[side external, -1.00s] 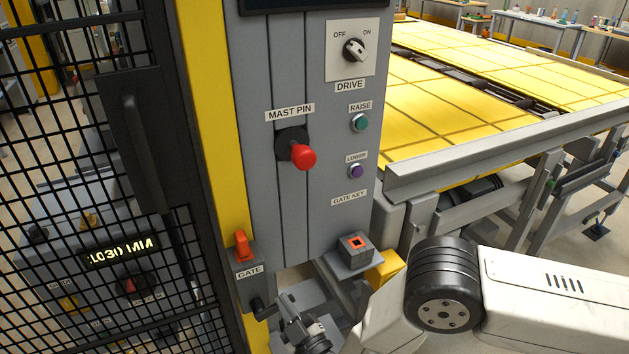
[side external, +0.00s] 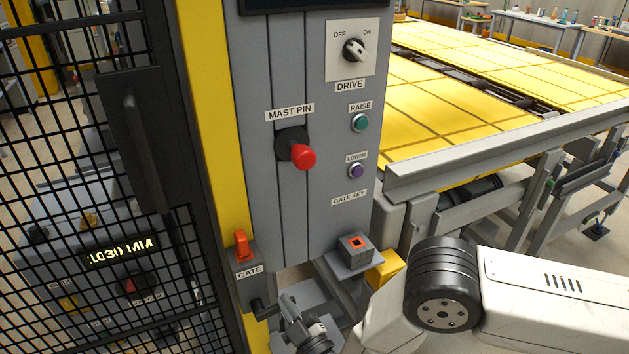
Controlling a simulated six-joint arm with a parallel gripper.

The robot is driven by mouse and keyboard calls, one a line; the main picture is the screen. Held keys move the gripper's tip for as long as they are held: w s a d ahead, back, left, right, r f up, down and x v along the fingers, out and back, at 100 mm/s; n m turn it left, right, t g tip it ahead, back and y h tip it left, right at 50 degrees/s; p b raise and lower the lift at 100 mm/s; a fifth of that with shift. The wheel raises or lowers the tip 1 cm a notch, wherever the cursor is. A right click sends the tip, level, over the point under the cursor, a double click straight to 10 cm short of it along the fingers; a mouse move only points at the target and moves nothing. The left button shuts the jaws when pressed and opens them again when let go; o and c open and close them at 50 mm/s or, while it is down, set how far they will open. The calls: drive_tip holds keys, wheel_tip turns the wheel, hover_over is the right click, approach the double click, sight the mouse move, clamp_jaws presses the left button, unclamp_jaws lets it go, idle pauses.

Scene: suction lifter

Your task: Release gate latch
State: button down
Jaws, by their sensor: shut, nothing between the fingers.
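The gate latch is at the lower left of the panel, an orange tab (side external: 241,246) on a grey block above the GATE label (side external: 249,271). A black knob (side external: 260,307) sticks out below that label. My gripper (side external: 289,308) is at the bottom edge, just right of the black knob and below the orange tab. It is shut and empty, and partly cut off by the frame. I cannot tell whether it touches the knob. The black mesh gate (side external: 145,150) stands at the left, against the yellow post (side external: 208,110).
The panel carries a red MAST PIN knob (side external: 303,157), a DRIVE switch (side external: 354,49), green RAISE button (side external: 360,122) and purple LOWER button (side external: 356,171). An orange-topped gate key block (side external: 354,246) sits on a ledge above my wrist. A yellow platform (side external: 500,90) lies behind.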

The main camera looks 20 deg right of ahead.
drive_tip(key=s, duration=0.9)
drive_tip(key=shift+s+r, duration=0.2)
drive_tip(key=shift+s, duration=0.05)
idle(0.4)
drive_tip(key=w+d+r+m+g+h, duration=0.1)
drive_tip(key=w+d+r+m+g, duration=0.1)
drive_tip(key=w+d+r+g, duration=0.3)
drive_tip(key=w+d+r+m+g+h, duration=0.1)
drive_tip(key=w+d+r+m+g, duration=0.2)
drive_tip(key=w+d, duration=0.4)
drive_tip(key=s+d+r+m+g+h, duration=0.1)
drive_tip(key=s+d+r+g, duration=0.1)
drive_tip(key=s+d+g, duration=0.3)
drive_tip(key=s+d+r+m+g, duration=0.2)
drive_tip(key=s+d+g, duration=0.3)
drive_tip(key=s+d, duration=0.8)
drive_tip(key=d, duration=0.3)
drive_tip(key=shift+s+r+h, duration=0.2)
drive_tip(key=shift+r+h, duration=0.05)
drive_tip(key=shift+h, duration=0.15)
